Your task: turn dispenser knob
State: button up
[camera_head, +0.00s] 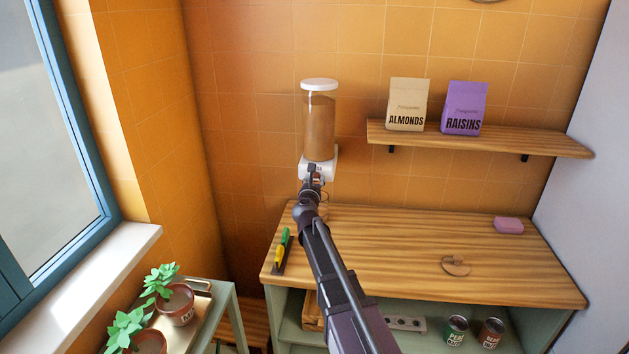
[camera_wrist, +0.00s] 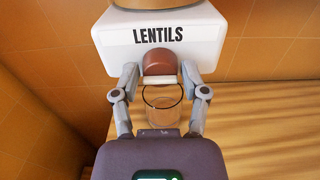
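The dispenser (camera_head: 320,125) is on the orange tiled wall, with a white lid, a clear body of brown contents and a white base. In the wrist view its white base (camera_wrist: 120,48) reads LENTILS. Below the label is a round reddish-brown knob (camera_wrist: 159,62) with a pale bar across its lower part. My gripper (camera_wrist: 160,74) is open, one finger on each side of the knob, with small gaps seeming to show. In the head view my gripper (camera_head: 314,180) is at the dispenser's base and hides the knob. A clear glass (camera_wrist: 163,100) stands below the knob.
A wooden counter (camera_head: 400,235) lies below, with a pink block (camera_head: 508,225) and a round wooden item (camera_head: 456,265). A shelf (camera_head: 480,138) at right holds almonds (camera_head: 408,105) and raisins (camera_head: 463,108) bags. Potted plants (camera_head: 175,304) stand by the window. The counter's middle is mostly clear.

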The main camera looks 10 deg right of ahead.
grip_shut()
jog(key=shift+m, duration=0.5)
jog(key=m, duration=1.2)
jog(key=shift+m, duration=0.3)
jog(key=m, duration=0.4)
jog(key=shift+w, duration=0.1)
